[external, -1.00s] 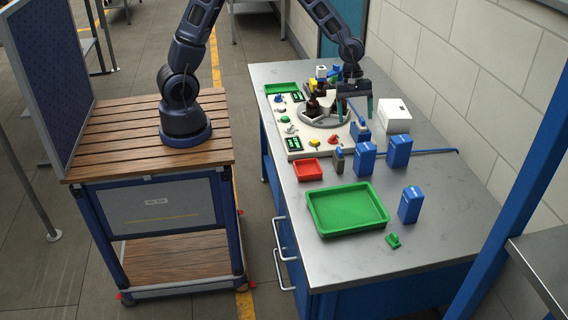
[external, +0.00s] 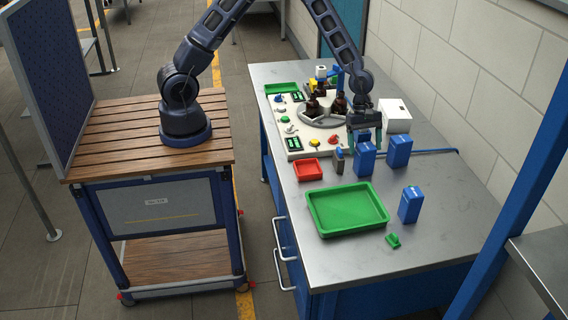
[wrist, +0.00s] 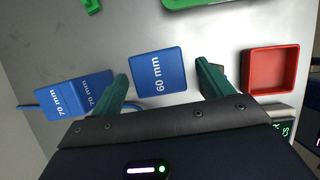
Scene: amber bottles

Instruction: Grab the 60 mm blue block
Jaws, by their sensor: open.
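The 60 mm blue block (wrist: 158,72) stands on the grey bench, its label readable in the wrist view. In the external view it appears to be the blue block (external: 364,161) just in front of my gripper (external: 365,143). In the wrist view my gripper (wrist: 163,76) is open and empty, with one green finger toward each side of the block. The block shows between and beyond the fingertips; I cannot tell how much height separates them. A 70 mm blue block (wrist: 80,95) stands to its left in the wrist view, and to its right in the external view (external: 399,152).
A red tray (external: 307,169) and a small grey block (external: 339,160) lie left of the block. A large green tray (external: 346,208) is in front. Another blue block (external: 410,205) stands at the right. A white box (external: 395,116) and a fixture with brown bottles (external: 313,106) are behind.

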